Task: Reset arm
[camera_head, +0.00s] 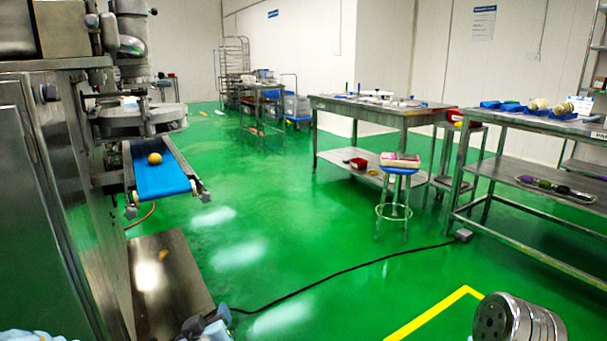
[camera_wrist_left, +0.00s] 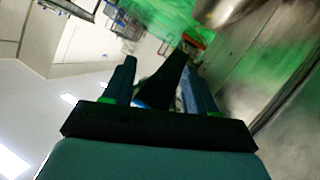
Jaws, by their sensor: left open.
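My left gripper (camera_head: 207,326) shows at the bottom edge of the head view, low beside the metal plate at the foot of the machine. Only its front end is in the picture. In the left wrist view my left gripper (camera_wrist_left: 162,75) has its two dark fingers apart. A dark shape shows between them, and I cannot tell what it is. The encrusting machine (camera_head: 30,170) stands at the left, with a blue conveyor belt (camera_head: 160,180) reaching out from it. A yellow-orange ball (camera_head: 154,158) lies on the belt. My right gripper is not in view.
A metal plate (camera_head: 165,290) lies below the belt. A black cable (camera_head: 330,275) crosses the green floor. A stool (camera_head: 395,207) and steel tables (camera_head: 370,115) stand further back and right. A metal cylinder with holes (camera_head: 515,320) is at bottom right. The middle floor is mostly clear.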

